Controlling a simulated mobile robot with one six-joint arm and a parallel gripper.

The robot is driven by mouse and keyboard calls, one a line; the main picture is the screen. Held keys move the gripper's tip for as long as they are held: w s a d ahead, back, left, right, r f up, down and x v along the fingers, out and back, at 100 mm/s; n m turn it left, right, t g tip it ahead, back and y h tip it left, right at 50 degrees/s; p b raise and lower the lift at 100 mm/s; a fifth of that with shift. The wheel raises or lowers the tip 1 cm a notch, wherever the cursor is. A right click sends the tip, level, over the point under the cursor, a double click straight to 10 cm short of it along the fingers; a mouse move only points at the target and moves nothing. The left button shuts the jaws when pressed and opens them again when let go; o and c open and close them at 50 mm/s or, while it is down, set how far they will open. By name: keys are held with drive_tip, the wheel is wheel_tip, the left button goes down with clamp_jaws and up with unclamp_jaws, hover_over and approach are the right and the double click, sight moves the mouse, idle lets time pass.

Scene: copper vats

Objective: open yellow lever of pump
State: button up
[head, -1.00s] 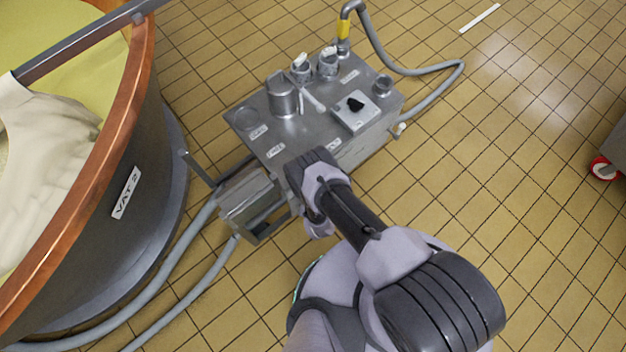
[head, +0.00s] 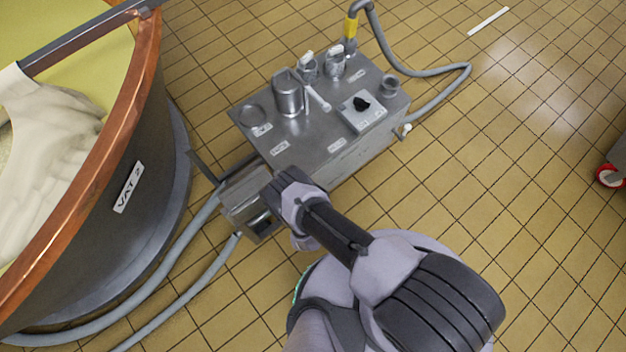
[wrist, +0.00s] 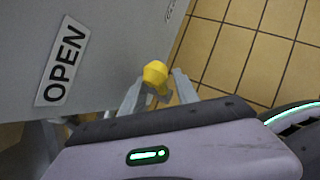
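The yellow lever knob (wrist: 155,73) shows in the wrist view, beside a grey panel with a label reading OPEN (wrist: 61,62). My gripper (wrist: 160,80) is open, with one grey finger on each side of the knob. A small gap seems to show on each side, though I cannot tell how deep the knob sits between the fingers. In the head view the grey pump box (head: 320,140) stands on the floor. My wrist is at its near left corner and hides the fingers and the lever there.
A copper-rimmed vat (head: 125,187) labelled VAT 2 stands at the left. Grey hoses (head: 165,275) run along the floor beside it. The tiled floor to the right is clear up to a red-wheeled cart (head: 611,176).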

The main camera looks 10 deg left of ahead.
drive_tip(key=p+v, duration=0.8)
drive_tip(key=v, duration=0.9)
drive_tip(key=shift+r, duration=0.2)
drive_tip(key=shift+s, duration=0.1)
